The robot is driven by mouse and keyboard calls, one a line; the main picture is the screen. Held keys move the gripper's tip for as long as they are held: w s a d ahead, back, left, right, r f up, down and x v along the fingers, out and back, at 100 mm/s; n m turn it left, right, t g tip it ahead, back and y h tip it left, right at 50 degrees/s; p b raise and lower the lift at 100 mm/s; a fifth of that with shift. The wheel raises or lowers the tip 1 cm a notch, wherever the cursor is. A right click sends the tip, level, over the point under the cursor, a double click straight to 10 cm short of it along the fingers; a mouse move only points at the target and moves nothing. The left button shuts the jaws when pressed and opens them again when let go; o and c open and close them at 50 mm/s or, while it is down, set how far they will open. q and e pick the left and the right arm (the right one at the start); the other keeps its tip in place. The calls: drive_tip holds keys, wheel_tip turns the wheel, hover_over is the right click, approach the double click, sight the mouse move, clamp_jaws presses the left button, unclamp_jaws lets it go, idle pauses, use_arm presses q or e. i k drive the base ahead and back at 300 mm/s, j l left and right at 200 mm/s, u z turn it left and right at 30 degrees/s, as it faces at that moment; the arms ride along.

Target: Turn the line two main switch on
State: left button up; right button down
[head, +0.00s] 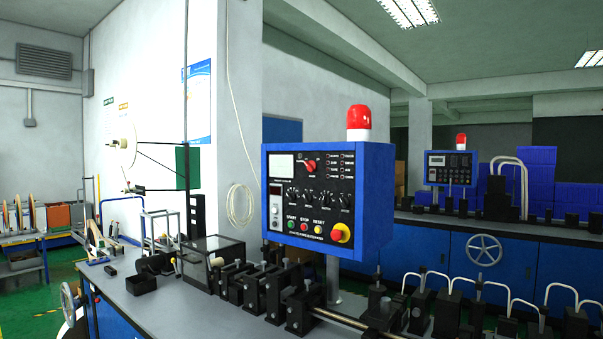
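A blue control box (368,200) with a black front panel stands on a post above the near bench. A red rotary switch (309,165) sits at the top middle of its panel, beside a pale display (282,166). The switch's exact position is too small to tell. Below are several black knobs, START, STOP and RESET buttons, and a red mushroom button (341,233) on yellow. A second, smaller control box (450,168) stands farther back on the right; its controls are too small to read. I cannot tell which box belongs to line two. Neither gripper is in view.
The near bench (170,308) carries a row of black roller blocks (300,308) and a clear-lidded box (213,258). A red beacon (359,118) tops the near box. A farther blue bench with a handwheel (484,250) runs along the right. Green floor shows at left.

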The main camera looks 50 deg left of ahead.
sight(311, 166)
drive_tip(key=k+j, duration=0.1)
drive_tip(key=j, duration=1.75)
